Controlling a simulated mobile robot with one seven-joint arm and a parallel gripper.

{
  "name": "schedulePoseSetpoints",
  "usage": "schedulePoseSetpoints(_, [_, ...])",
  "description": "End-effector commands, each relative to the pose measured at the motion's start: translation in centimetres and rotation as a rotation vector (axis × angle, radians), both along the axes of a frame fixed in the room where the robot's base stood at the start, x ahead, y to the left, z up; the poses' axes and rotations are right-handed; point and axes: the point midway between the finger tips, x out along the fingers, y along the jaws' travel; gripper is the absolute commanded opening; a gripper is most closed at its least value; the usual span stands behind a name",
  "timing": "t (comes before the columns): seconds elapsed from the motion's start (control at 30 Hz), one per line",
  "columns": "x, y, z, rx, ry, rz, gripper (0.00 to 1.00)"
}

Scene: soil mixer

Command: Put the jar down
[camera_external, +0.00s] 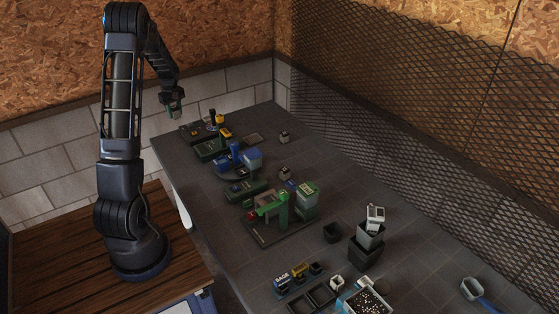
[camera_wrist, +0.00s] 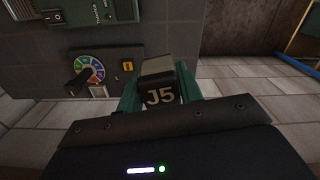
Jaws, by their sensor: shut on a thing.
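A small dark jar (camera_wrist: 159,82) with a light "J5" label and a greyish top fills the middle of the wrist view. My gripper (camera_wrist: 160,92) is shut on it, with a green finger on each side. In the external view my gripper (camera_external: 174,112) hangs from the raised arm near the far left end of the grey workbench (camera_external: 205,255). The gripper appears raised above the bench, near its left edge. The jar is too small to make out clearly in the external view.
A device with a coloured dial (camera_wrist: 89,68) lies left of the jar in the wrist view. Green, blue and yellow machines (camera_external: 237,158) line the bench's left side. Dark pots (camera_external: 366,250) and a tray of pellets (camera_external: 366,301) stand nearer. The bench's right strip is mostly clear beside a mesh wall.

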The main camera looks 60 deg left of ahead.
Motion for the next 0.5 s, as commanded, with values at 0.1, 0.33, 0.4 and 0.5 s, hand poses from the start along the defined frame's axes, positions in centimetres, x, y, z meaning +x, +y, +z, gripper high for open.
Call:
schedulePoseSetpoints(0.1, [0.1,0.1,2.8,0.006,-0.003,-0.001,0.13])
schedulePoseSetpoints(0.33, [0.1,0.0,8.2,0.005,-0.003,-0.001,0.13])
schedulePoseSetpoints(0.4, [0.1,0.0,9.6,0.004,-0.002,-0.001,0.13])
schedulePoseSetpoints(0.5, [0.9,-0.5,10.5,0.0,-0.001,-0.015,0.13])
